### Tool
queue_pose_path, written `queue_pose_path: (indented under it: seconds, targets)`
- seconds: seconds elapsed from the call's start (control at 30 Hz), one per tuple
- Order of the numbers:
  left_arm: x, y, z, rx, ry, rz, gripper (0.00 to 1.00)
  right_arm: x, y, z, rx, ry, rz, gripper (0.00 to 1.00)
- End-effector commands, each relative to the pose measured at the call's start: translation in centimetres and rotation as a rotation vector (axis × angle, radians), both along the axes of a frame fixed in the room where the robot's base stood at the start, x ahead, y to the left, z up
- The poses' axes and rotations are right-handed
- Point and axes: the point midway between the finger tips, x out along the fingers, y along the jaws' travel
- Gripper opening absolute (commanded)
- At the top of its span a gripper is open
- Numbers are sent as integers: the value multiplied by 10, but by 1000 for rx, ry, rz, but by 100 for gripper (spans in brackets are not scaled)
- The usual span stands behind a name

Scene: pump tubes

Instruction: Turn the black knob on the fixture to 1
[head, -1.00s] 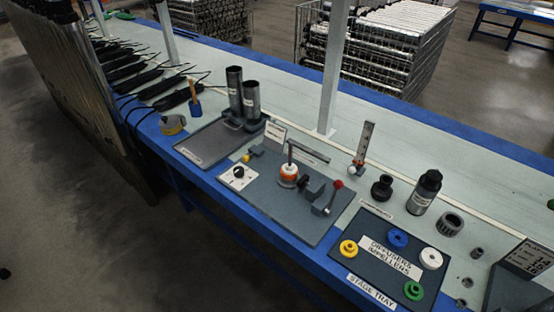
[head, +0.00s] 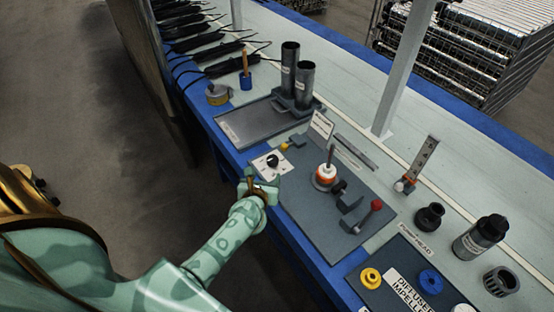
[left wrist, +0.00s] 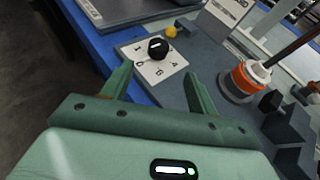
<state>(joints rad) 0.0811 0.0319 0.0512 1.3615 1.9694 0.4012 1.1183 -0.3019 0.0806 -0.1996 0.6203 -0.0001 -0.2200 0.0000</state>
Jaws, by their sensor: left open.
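The black knob (head: 272,161) sits on a white dial plate (head: 262,168) at the left end of the grey fixture board. In the left wrist view the knob (left wrist: 158,46) has a pale mark on its top, and small characters ring it on the plate (left wrist: 150,70); I cannot tell surely which one the mark points at. My left gripper (head: 259,183) is at the table's blue front edge, just in front of the plate. In the left wrist view its two fingers (left wrist: 160,72) are spread and empty, with the knob beyond them, apart from both. My right gripper is not in view.
An orange-and-white part with an upright rod (head: 325,176) and a red-ended lever (head: 376,205) stand right of the knob. A small yellow part (head: 285,146) is just behind it. A tray with dark cylinders (head: 245,128) lies farther left. Floor is clear before the table.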

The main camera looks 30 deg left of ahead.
Motion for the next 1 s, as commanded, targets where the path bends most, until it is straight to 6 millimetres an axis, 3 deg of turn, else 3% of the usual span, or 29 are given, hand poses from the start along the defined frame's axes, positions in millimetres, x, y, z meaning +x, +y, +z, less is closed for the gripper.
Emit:
queue_pose_path:
  seconds: [0.3, 0.5, 0.7, 0.97, 1.0]
  targets:
    - [70, 30, -40, 3, 6, 0, 59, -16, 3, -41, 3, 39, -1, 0]
    - [100, 41, -52, 5, 5, -3, 59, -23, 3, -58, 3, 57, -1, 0]
    - [113, 47, -53, 6, 3, -3, 59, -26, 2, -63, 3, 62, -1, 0]
    - [113, 47, -51, 5, 2, -3, 59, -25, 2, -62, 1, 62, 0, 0]
    - [113, 47, -52, 5, 2, -3, 48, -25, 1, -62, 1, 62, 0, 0]
